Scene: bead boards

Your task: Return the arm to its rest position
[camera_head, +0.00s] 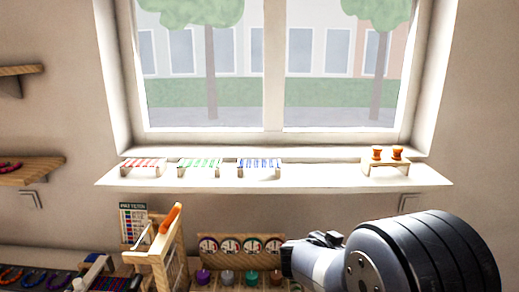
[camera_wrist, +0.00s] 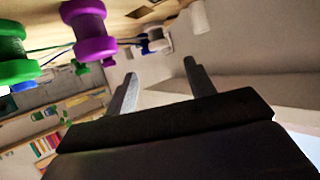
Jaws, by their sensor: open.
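My gripper (camera_wrist: 159,70) shows in the wrist view with its two dark fingers spread apart and nothing between them. In the head view my arm (camera_head: 415,258) fills the lower right, raised in front of the wall and the workbench; the fingers cannot be made out there. In the wrist view a purple spool (camera_wrist: 89,30) and a green spool (camera_wrist: 14,55) are at the upper left, to the left of the fingers and apart from them.
A windowsill (camera_head: 320,178) holds red, green and blue striped racks and a stand with two orange spools (camera_head: 376,153). Wall shelves (camera_head: 30,172) are at left.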

